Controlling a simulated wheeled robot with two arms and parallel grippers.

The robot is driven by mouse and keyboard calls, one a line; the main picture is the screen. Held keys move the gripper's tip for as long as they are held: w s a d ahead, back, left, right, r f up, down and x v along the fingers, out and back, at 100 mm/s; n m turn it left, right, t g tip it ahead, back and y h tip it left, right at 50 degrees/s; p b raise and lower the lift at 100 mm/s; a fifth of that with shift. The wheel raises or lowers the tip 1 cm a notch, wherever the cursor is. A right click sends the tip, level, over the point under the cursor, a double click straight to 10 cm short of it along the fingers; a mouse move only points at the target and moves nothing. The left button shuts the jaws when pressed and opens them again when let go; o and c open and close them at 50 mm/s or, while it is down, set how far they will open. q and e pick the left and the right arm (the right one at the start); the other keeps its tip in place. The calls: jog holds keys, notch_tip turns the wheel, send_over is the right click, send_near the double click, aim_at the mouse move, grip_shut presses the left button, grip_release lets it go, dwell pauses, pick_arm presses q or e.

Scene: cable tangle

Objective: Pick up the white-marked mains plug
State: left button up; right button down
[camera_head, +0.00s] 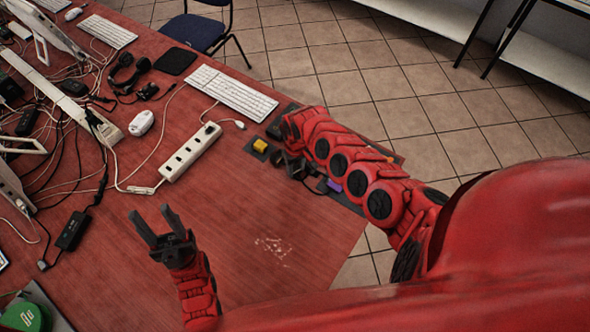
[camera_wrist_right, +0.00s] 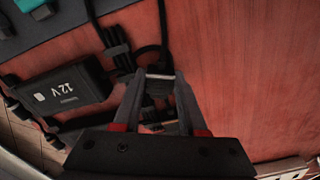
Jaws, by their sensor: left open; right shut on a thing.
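The white-marked mains plug (camera_wrist_right: 160,76) is in the right wrist view, a dark body with a pale band across it. It sits between the fingertips of my right gripper (camera_wrist_right: 158,88), which is shut on it low over the red table. A black cable loops up from it. In the head view my right gripper (camera_head: 291,166) is near the table's right edge, and the plug is too small and dark to make out there. My left gripper (camera_head: 160,227) is open and empty over the left middle of the table.
A black 12 V adapter (camera_wrist_right: 62,92) lies left of the right gripper, with bundled cable (camera_wrist_right: 116,48) beside it. A white power strip (camera_head: 190,152), a keyboard (camera_head: 232,92) and a yellow block (camera_head: 260,146) are nearby. Tangled cables fill the left side; the table's front middle is clear.

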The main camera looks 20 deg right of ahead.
aim_at(297, 170)
jog(key=shift+r, duration=0.1)
jog(key=shift+r, duration=0.5)
notch_tip(297, 170, up, 3)
jog(key=shift+s+d+f, duration=0.1)
jog(key=s+p, duration=0.1)
jog(key=s+a+p, duration=0.1)
jog(key=s+p, duration=0.1)
jog(key=s+r+p, duration=0.1)
jog(key=shift+s+a+p, duration=0.2)
jog(key=shift+s+p, duration=0.1)
jog(key=s+a+p, duration=0.1)
jog(key=s+p, duration=0.1)
jog(key=s, duration=0.1)
jog(key=s+p, duration=0.2)
jog(key=s, duration=0.1)
jog(key=s+a+p, duration=0.1)
jog(key=s+p, duration=0.1)
jog(key=s, duration=0.1)
jog(key=shift+s+a+r, duration=0.1)
jog(key=shift+s+a, duration=0.05)
jog(key=shift+a, duration=0.2)
jog(key=shift+s+a+p, duration=0.25)
jog(key=shift+s+p, duration=0.25)
jog(key=shift+s, duration=0.15)
